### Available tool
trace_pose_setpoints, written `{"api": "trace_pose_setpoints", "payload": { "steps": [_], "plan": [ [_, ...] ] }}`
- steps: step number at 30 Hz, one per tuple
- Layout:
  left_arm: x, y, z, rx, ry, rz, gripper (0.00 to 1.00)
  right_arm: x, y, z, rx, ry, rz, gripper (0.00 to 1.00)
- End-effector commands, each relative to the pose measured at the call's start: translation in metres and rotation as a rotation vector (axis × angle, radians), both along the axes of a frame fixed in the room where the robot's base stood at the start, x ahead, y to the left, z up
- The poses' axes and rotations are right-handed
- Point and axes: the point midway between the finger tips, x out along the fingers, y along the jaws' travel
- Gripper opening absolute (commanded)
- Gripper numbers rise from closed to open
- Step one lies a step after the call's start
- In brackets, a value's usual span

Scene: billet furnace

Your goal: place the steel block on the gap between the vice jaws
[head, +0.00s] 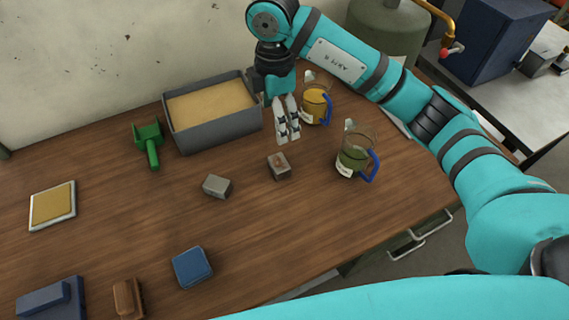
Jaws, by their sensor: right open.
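Two small metal-looking blocks lie apart on the wooden table: a plain grey block (217,186) and a grey block with a rusty brown patch (279,166). I cannot tell for sure which is the steel block. My right gripper (288,134) points down, open and empty, just behind the rusty-patched block and apart from it. I cannot clearly make out the vice jaws; a small dark grey object (540,60) on the far right bench is too small to identify. My left gripper is out of view.
A grey sand tray (219,132), green scoop (149,143) and two jugs with blue handles (356,155) (316,104) surround the blocks. A yellow-topped pad (53,205), a blue pad (192,267) and brown and blue items stand left and front.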

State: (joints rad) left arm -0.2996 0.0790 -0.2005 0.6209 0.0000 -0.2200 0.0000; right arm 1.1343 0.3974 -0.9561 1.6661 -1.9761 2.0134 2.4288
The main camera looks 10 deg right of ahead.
Motion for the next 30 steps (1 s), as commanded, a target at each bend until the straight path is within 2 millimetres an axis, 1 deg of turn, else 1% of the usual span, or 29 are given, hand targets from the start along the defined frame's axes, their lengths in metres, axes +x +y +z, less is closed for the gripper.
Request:
{"api": "trace_pose_setpoints", "payload": {
  "steps": [1,5,12,16,20,23,27,30],
  "plan": [
    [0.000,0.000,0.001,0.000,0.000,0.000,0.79,-0.002,0.001,-0.011,0.002,0.009,0.001,0.85],
    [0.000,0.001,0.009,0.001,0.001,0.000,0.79,-0.002,0.001,-0.036,0.002,0.009,0.000,0.85],
    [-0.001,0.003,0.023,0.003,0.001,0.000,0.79,-0.003,0.000,-0.086,0.004,0.008,0.001,0.85],
    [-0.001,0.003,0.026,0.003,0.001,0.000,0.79,-0.002,0.001,-0.104,0.005,0.006,0.001,0.85],
    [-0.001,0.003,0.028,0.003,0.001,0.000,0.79,-0.001,0.001,-0.112,0.006,0.003,0.002,0.85],
    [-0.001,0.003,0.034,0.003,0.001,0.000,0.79,-0.003,0.000,-0.119,0.006,0.007,0.000,0.85],
    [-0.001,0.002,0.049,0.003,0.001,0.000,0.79,-0.005,-0.004,-0.139,0.005,0.008,0.000,0.85],
    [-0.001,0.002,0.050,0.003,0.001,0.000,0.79,-0.005,-0.003,-0.155,0.007,0.007,0.001,0.85]
  ]
}}
